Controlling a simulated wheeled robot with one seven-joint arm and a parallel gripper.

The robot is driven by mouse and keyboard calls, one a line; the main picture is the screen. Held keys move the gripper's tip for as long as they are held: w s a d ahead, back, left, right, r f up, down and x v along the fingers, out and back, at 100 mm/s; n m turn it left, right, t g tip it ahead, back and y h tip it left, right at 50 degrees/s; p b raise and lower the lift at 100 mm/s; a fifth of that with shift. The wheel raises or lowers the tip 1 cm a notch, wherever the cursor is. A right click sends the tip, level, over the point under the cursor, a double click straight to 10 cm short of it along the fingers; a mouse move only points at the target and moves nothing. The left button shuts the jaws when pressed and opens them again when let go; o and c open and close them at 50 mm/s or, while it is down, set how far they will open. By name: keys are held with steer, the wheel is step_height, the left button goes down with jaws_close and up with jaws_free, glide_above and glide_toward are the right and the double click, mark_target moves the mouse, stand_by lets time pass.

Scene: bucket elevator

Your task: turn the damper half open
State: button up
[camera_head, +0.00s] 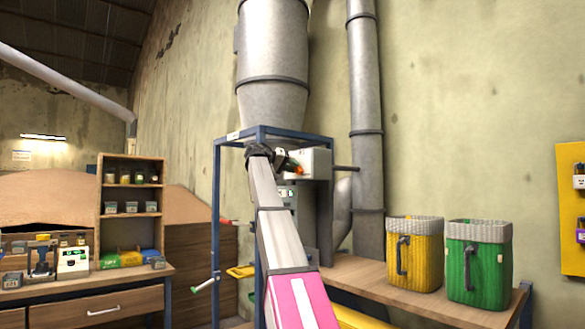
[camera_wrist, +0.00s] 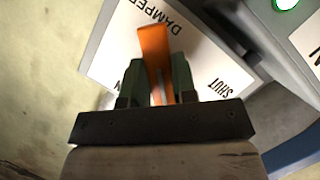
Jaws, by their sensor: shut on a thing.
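The damper's orange handle (camera_wrist: 155,50) stands between my gripper's two dark green fingers (camera_wrist: 157,85) in the wrist view. My gripper is shut on the handle. Behind it is a white plate (camera_wrist: 110,45) lettered "DAMPER" and "SHUT"; another word is mostly hidden by the fingers and gripper body. In the head view the orange handle (camera_head: 298,170) shows as a small tip beside my gripper (camera_head: 288,163), in front of a grey box (camera_head: 317,163). The handle's pivot is hidden, so its exact setting is hard to read.
A blue frame (camera_head: 216,200) under the grey hopper (camera_head: 273,60) stands close around my arm. A grey pipe (camera_head: 367,120) rises on the right. A bench (camera_head: 390,290) holds a yellow bucket (camera_head: 414,255) and a green bucket (camera_head: 478,265). A crank handle (camera_head: 205,284) sticks out at left.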

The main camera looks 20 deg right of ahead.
steer(key=o, duration=0.9)
steer(key=v, duration=1)
steer(key=shift+a+r, duration=0.1)
steer(key=shift+a, duration=0.3)
